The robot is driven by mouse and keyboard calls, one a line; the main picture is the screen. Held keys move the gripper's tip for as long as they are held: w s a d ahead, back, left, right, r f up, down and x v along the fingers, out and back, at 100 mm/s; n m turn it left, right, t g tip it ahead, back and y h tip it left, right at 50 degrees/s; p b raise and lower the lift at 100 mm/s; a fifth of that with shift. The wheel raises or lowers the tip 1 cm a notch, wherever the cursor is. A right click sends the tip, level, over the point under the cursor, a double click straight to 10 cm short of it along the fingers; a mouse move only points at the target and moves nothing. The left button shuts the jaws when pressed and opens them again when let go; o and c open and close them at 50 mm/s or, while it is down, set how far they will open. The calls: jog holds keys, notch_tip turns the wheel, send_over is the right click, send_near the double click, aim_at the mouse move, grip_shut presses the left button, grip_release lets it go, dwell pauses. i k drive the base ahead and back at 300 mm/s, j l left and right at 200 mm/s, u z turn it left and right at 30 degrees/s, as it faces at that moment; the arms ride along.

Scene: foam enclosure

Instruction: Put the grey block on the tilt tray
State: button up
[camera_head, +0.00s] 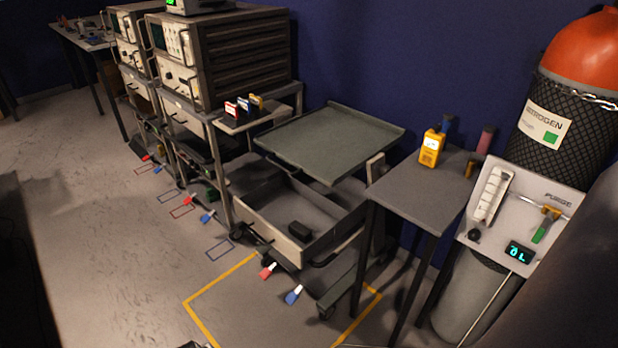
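A small dark grey block (300,231) lies inside an open grey drawer (262,222), near its front right corner. It is the only block-like thing I can make out in the drawer, and it looks nearly black in this light. A flat grey-green tray (332,142) with a low rim sits above and behind the drawer, on a wheeled stand, and looks empty. It appears to be the tilt tray; I cannot tell how far it is tilted.
A small grey table (415,190) with a yellow meter (431,148) stands right of the tray. A purge panel (525,215) and nitrogen cylinder (567,130) are at the far right. Instrument racks (190,75) stand left. The floor in front, with yellow tape (200,322), is mostly clear.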

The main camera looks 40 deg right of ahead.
aim_at(335, 118)
jog(key=k+z, duration=0.1)
jog(key=z, duration=0.3)
jog(key=k+j+z, duration=0.1)
jog(key=z, duration=0.35)
